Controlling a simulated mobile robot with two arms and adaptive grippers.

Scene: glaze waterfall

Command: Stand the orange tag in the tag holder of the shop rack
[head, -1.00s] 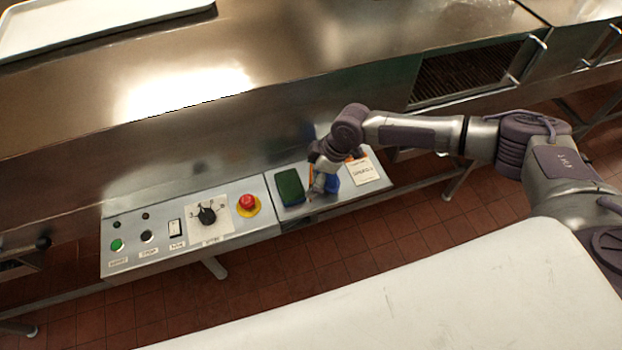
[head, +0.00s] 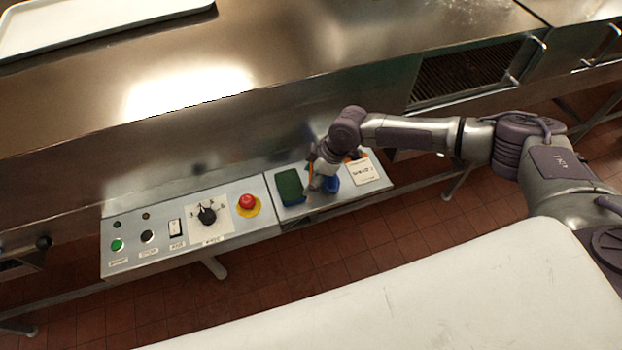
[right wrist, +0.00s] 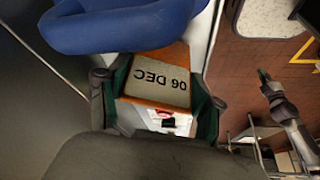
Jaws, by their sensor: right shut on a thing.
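The orange tag (right wrist: 150,107) is between the fingers of my right gripper (right wrist: 158,92) in the right wrist view. Its pale face reads "06 DEC", upside down in that view. My right gripper is shut on the tag. In the head view my right gripper (head: 322,180) is low over the narrow steel shelf, between a green block and a cream card. The tag is too small there to make out clearly. I cannot make out the tag holder or identify the shop rack in either view.
A blue object (head: 331,185) is close by the right gripper; blue also shows in the right wrist view (right wrist: 120,25). The green block (head: 290,186) and cream card (head: 362,171) flank it. Left are an emergency button (head: 247,202) and a dial (head: 207,215). A pale surface (head: 420,290) fills the foreground.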

